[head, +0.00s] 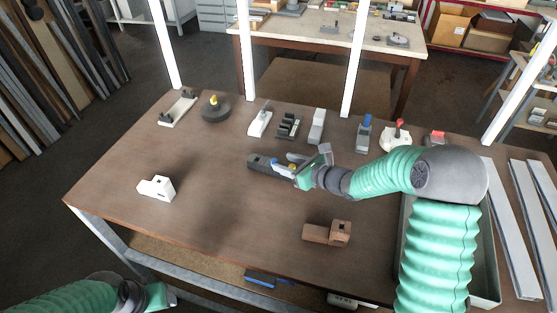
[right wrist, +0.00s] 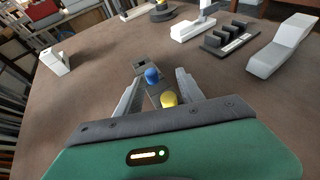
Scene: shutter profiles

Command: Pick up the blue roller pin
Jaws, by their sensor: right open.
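The blue roller pin (right wrist: 152,76) stands up from a dark grey block (right wrist: 140,67) on the table; it also shows in the head view (head: 274,161). A yellow pin (right wrist: 168,99) stands beside it, nearer the palm. My right gripper (right wrist: 158,85) is open, with one finger on each side of the block and the blue pin between the fingertips. I cannot tell whether the fingers touch anything. In the head view my right gripper (head: 284,164) partly covers the block. My left gripper (head: 160,296) is at the bottom left, away from the block, its fingers unclear.
A white block (head: 157,188) is at the left and a brown wooden block (head: 327,233) at the front. Several fixtures line the back, including a dark slotted rack (head: 288,126) and a grey stepped block (head: 317,126). A grey tray (head: 488,285) is at the right. The table's front left is clear.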

